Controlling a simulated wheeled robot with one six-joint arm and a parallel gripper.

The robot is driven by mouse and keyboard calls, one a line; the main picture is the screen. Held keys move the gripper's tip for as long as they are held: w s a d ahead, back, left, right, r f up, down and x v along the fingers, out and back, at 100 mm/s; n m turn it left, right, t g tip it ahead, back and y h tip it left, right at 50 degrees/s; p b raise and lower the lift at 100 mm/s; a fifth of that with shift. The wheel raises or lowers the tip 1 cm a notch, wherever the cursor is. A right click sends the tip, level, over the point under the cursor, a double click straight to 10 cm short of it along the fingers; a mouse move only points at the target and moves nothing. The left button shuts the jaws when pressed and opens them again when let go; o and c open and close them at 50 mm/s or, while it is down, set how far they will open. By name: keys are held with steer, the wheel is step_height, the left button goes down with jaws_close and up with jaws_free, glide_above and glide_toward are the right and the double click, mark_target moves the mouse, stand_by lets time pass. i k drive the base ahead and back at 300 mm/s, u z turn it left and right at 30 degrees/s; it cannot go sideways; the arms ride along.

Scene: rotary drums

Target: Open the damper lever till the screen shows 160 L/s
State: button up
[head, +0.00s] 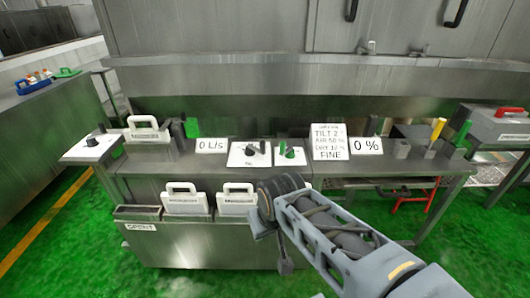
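The screen (211,145) reads "0 L/s" and stands on the steel bench, left of the middle. Just right of it is a white panel (236,159) with a dark lever or knob (251,149). A green-and-dark knob (290,152) sits beside it. Another white plate (82,152) with a black knob (91,141) is at the bench's left end. Which of these is the damper lever I cannot tell. My gripper (285,265) hangs at the end of my arm, below and in front of the bench top. Its fingers are too small and dark to read.
A sign (327,141) reads "TILT 2" and "FINE" among other lines. Beside it a second screen (367,149) reads "0 %". White-handled boxes (185,201) sit in the bench front above a bin marked "SPENT" (141,227). Green floor (60,260) is free at left.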

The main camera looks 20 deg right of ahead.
mark_target(250, 150)
steer(key=u, duration=0.05)
steer(key=i, duration=1.1)
steer(key=z, duration=0.45)
